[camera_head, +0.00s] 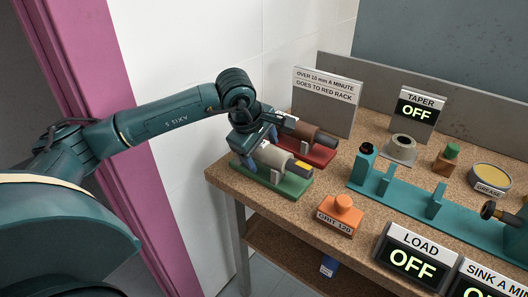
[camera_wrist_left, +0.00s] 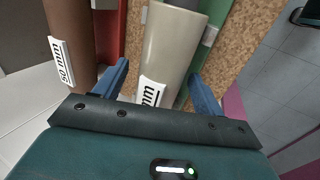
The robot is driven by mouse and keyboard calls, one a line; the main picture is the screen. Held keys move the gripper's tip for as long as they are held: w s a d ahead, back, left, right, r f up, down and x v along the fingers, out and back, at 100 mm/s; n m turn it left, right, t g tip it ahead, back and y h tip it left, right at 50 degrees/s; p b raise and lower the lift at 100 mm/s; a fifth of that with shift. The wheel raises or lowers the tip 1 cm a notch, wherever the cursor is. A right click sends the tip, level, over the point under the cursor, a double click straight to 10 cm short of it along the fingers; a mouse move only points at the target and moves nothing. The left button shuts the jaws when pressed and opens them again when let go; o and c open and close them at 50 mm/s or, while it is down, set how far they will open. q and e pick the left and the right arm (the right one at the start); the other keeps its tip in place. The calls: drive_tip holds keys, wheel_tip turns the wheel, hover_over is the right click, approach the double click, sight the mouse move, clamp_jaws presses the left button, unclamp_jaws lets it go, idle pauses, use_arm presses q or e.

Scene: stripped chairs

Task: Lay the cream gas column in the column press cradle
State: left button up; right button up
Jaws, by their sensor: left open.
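The cream gas column (camera_head: 273,157) lies on its side on a green rack (camera_head: 270,181) at the table's left end. In the left wrist view the cream column (camera_wrist_left: 172,45) runs between my two blue fingers and bears a white label, partly cut off, reading "mm". My left gripper (camera_head: 257,148) is open, with one finger on each side of the column; I cannot tell whether either touches it. The teal press bed (camera_head: 405,205), with several upright supports, lies to the right and is empty; it appears to be the column press cradle. My right gripper is not in view.
A brown column (camera_head: 303,132) labelled "50 mm" lies on a red rack (camera_head: 322,155) just behind. An orange "GRIT 120" block (camera_head: 340,214) sits at the front. LOAD (camera_head: 411,258) and TAPER (camera_head: 417,110) displays read OFF. A grease tin (camera_head: 491,177) stands right.

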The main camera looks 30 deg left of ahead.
use_arm(q)
drive_tip(key=shift+c, duration=0.5)
clamp_jaws()
drive_tip(key=shift+r, duration=0.1)
